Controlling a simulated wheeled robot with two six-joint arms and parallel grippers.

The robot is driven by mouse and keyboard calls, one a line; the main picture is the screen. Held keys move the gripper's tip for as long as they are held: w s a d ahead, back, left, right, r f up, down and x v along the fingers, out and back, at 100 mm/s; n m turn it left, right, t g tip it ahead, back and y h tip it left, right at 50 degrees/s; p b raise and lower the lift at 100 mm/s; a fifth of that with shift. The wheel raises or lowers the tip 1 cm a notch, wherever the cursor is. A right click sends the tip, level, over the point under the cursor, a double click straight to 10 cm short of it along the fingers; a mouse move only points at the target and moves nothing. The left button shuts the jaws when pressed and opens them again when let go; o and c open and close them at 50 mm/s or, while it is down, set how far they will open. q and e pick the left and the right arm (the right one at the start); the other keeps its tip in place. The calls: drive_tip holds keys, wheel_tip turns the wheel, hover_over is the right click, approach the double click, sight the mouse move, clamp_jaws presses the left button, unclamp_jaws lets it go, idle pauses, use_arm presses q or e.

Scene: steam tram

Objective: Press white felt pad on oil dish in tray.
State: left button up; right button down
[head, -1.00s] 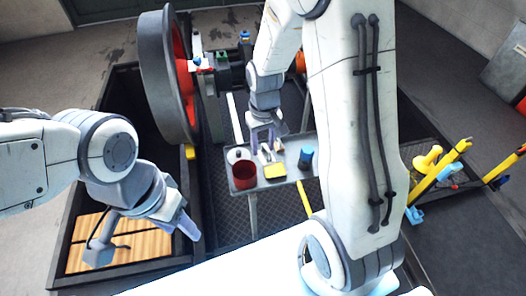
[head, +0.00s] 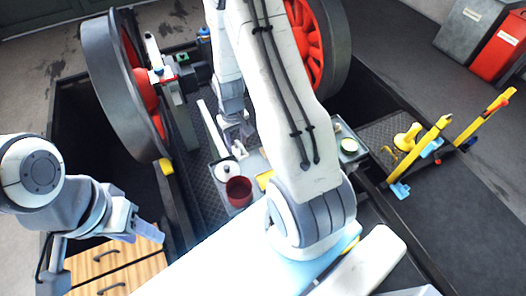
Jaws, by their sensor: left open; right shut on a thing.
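The grey tray (head: 212,185) stands in the middle of the head view, partly hidden behind my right arm. A round white dish with a dark centre (head: 226,170), which looks like the oil dish, sits at its left end. My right gripper (head: 238,149) points down at the tray's back edge, just behind and right of the dish. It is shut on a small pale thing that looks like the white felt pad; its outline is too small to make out. My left gripper (head: 148,232) is open and empty, at the lower left, far from the tray.
Large wheels (head: 105,85) flank the tray, and wooden drawers (head: 115,272) lie below my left gripper.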

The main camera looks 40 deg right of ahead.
drive_tip(key=s+d+f+b, duration=0.1)
drive_tip(key=s+d+f, duration=0.1)
drive_tip(key=f, duration=0.3)
drive_tip(key=s+d+f+m+b, duration=0.1)
drive_tip(key=s+d+f, duration=0.1)
drive_tip(key=f, duration=0.3)
drive_tip(key=s+d+f+m+b, duration=0.1)
drive_tip(key=s+d+f, duration=0.1)
drive_tip(key=f, duration=0.3)
drive_tip(key=shift+s+d+b, duration=0.25)
drive_tip(key=shift+d+b, duration=0.1)
drive_tip(key=shift+d, duration=0.25)
drive_tip(key=shift+f+b, duration=0.4)
drive_tip(key=shift+f, duration=0.05)
drive_tip(key=shift+s+f, duration=0.1)
idle(1.2)
wheel_tip(320, 180, up, 7)
drive_tip(key=p, duration=0.6)
idle(0.8)
